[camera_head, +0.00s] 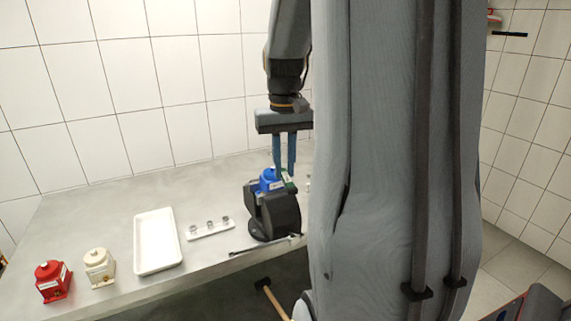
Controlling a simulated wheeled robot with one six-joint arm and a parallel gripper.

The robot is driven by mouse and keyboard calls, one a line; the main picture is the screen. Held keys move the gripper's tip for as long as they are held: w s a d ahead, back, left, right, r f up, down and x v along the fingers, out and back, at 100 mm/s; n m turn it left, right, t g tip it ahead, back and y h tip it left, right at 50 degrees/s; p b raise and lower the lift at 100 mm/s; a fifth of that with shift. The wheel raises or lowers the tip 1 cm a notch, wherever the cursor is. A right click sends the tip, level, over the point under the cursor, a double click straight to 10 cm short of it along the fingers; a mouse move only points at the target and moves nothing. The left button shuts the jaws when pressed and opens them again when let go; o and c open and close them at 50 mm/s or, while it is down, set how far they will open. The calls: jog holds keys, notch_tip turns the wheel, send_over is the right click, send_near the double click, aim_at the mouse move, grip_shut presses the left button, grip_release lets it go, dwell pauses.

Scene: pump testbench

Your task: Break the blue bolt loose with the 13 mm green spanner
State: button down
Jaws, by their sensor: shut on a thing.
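My gripper (284,170) points down from the arm at the upper middle, its two blue fingers just above the black fixture. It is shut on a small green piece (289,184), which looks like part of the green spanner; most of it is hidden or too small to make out. A blue unit (267,182) with a pale label sits in the black fixture (275,214), right at the fingertips. The blue bolt itself cannot be told apart from the blue unit, nor whether the spanner is on it.
On the grey bench (110,212) stand a red unit (53,281), a cream unit (98,267), a white tray (155,242) and a small white holder (210,229) with several metal parts. A dark bar (258,246) lies by the front edge. My arm hides the right side.

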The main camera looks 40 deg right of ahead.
jog(key=w+a+f+m+b, duration=0.3)
jog(key=w+a+m+b, duration=0.1)
jog(key=w+a+m, duration=0.3)
jog(key=shift+m, duration=1)
jog(key=shift+a+r+p, duration=0.1)
jog(key=shift+p, duration=0.2)
dwell(1.2)
jog(key=shift+f+b, duration=0.45)
jog(key=shift+f, duration=0.7)
dwell(0.4)
jog(key=c, duration=2.2)
grip_release()
grip_shut()
